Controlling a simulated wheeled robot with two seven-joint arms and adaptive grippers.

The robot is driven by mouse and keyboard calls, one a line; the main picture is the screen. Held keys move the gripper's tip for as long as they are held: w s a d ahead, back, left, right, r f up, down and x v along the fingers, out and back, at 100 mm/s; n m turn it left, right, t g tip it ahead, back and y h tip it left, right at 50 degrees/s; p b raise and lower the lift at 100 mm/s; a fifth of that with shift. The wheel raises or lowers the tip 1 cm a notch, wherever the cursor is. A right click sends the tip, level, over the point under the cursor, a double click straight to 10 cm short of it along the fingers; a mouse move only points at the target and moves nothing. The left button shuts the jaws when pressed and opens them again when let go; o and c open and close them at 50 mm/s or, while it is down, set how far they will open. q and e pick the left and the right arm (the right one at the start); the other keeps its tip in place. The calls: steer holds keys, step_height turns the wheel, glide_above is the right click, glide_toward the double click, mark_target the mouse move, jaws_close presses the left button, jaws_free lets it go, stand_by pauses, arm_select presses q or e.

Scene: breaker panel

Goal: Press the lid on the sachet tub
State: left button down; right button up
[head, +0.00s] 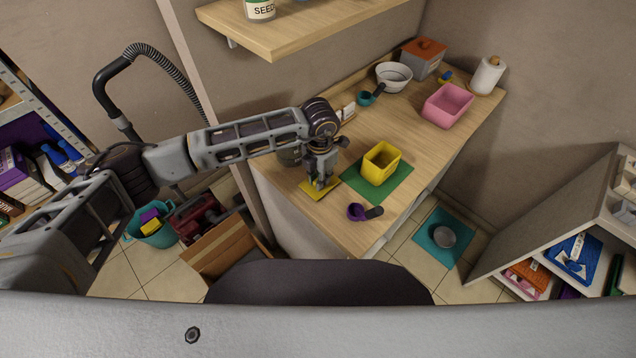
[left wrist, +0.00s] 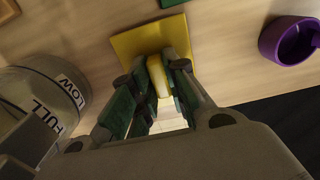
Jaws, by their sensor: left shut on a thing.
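The yellow lid (head: 312,194) is a flat square plate under my left gripper (head: 322,182), left of the tub, at the counter's front side. My left gripper is shut on the lid's raised handle, which shows between the fingers in the left wrist view (left wrist: 158,76); the lid's plate (left wrist: 133,44) shows beyond it. I cannot tell whether the lid touches the counter. The open yellow sachet tub (head: 380,168) stands upright on a green mat (head: 400,188), apart from the lid. Its inside is not clear. My right gripper is not in view.
A purple scoop (head: 357,212) lies in front of the mat. A jar marked FULL and LOW (left wrist: 45,100) stands close to my left gripper. A pink bin (head: 447,104), a white bowl (head: 393,75) and a teal scoop (head: 366,98) are farther back. A wooden shelf (head: 290,30) hangs above.

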arm_select(q)
steer(key=shift+s+a+f, duration=0.2)
steer(key=shift+s+f, duration=0.05)
steer(key=shift+f, duration=0.2)
steer(key=shift+w+d+r+p, duration=0.15)
steer(key=shift+r+p, duration=0.25)
steer(key=shift+r, duration=0.4)
steer(key=shift+w+r+p, duration=0.1)
steer(key=shift+r+p, duration=0.25)
steer(key=shift+r, duration=1)
steer(key=shift+d+r, duration=0.1)
